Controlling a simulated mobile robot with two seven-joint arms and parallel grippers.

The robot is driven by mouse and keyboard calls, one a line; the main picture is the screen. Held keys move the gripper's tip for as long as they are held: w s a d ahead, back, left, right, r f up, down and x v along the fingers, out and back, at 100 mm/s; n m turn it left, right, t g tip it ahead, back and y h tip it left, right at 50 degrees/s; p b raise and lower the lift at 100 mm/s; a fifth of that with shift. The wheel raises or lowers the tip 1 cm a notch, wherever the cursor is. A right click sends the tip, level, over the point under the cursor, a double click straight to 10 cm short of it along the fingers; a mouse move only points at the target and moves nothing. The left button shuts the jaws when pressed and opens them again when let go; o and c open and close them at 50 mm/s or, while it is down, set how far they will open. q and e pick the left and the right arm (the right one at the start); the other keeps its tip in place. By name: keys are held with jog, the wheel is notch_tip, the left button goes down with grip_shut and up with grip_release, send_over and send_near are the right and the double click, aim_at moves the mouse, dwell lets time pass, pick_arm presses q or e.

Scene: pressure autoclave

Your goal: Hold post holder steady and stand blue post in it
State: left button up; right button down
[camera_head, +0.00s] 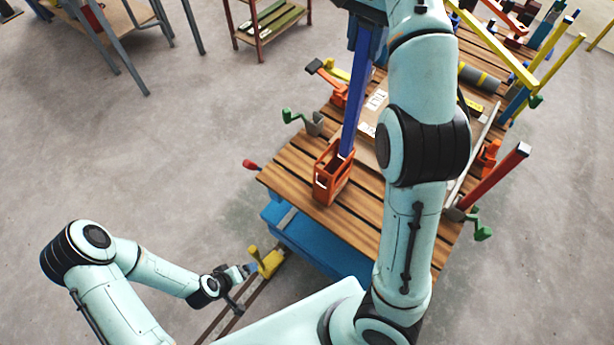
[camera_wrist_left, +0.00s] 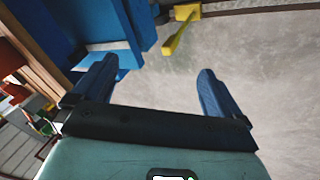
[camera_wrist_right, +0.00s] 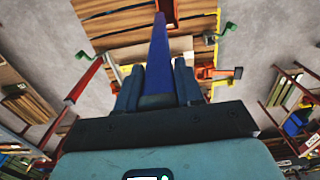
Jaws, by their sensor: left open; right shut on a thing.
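The blue post (camera_head: 357,95) is long and slants slightly from upright in the head view. My right gripper (camera_head: 366,22) is shut on its upper part; the right wrist view also shows the post (camera_wrist_right: 159,60) between the fingers. The orange post holder (camera_head: 331,180), an open box-like frame, stands near the table's front left corner. The post's lower end overlaps the holder's back right rim; I cannot tell whether it is inside. My left gripper (camera_wrist_left: 155,68) is open and empty, low beside the table and away from the holder.
The slatted wooden table (camera_head: 290,165) has green-handled clamps (camera_head: 305,121) along its edges. A red post (camera_head: 497,175) leans at its right. A yellow piece (camera_head: 268,262) on a rail is close to my left gripper. Grey floor left of the table is clear.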

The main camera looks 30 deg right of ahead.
pick_arm(q)
jog(key=w+d+r+m+t+h, duration=0.2)
jog(key=w+d+r+m+t, duration=0.15)
jog(key=w+d, duration=0.35)
jog(key=w+d+r+m+t+h, duration=0.1)
jog(key=d+r+m+h, duration=0.5)
jog(key=d, duration=0.4)
jog(key=d+r+m+t+h, duration=0.1)
jog(key=d+r+m+h, duration=0.3)
jog(key=d+r, duration=0.5)
jog(key=f+x, duration=0.1)
jog(key=x, duration=1.1)
jog(key=shift+d+f, duration=0.15)
jog(key=c, duration=1.1)
jog(key=shift+c, duration=0.2)
